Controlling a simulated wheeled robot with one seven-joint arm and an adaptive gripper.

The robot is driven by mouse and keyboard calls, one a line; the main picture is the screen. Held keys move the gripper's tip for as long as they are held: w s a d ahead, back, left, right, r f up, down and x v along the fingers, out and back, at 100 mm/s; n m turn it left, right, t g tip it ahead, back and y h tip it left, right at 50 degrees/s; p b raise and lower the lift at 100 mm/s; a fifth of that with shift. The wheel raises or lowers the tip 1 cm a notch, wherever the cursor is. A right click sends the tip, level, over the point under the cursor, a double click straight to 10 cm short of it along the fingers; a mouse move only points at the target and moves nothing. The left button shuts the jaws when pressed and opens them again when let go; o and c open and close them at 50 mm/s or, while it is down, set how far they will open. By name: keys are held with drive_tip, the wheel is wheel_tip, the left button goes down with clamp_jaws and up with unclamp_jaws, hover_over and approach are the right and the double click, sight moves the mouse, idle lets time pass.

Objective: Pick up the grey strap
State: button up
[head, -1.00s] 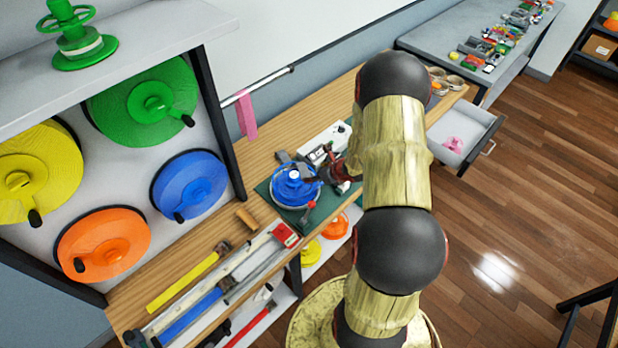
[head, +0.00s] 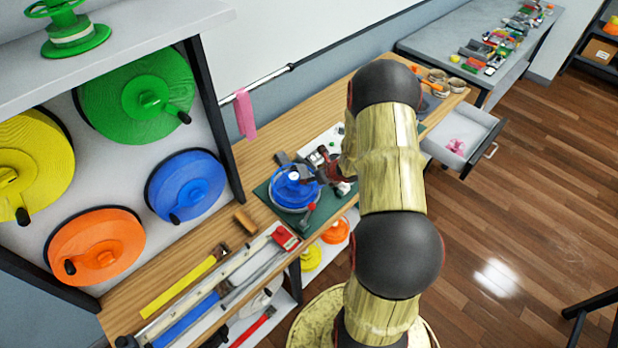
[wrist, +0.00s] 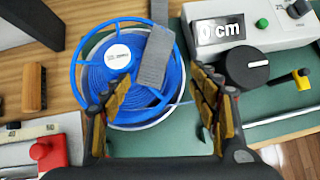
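The grey strap (wrist: 156,56) shows in the wrist view as a flat grey band. It runs down from the top edge and lies across the right part of a blue reel (wrist: 92,72), which also shows in the head view (head: 294,190). My gripper (wrist: 152,88) is open, with one finger over the lower left of the reel and the other to the right of the strap. The strap's lower end lies between the fingers in the picture, and I see no finger closed on it. In the head view my arm hides most of the gripper.
A box with a "0 cm" display (wrist: 218,30) and black knob stands right of the strap. A yellow-and-black handled tool (wrist: 298,76), a wooden block (wrist: 32,88) and a red-ended ruler (wrist: 50,152) are nearby. Colored reels hang on the wall panel (head: 130,180) at left.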

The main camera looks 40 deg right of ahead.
clamp_jaws()
idle(2.2)
wheel_tip(320, 180, up, 12)
drive_tip(key=p, duration=0.8)
drive_tip(key=c, duration=1.3)
unclamp_jaws()
drive_tip(key=o, duration=1.4)
drive_tip(key=shift+c, duration=0.2)
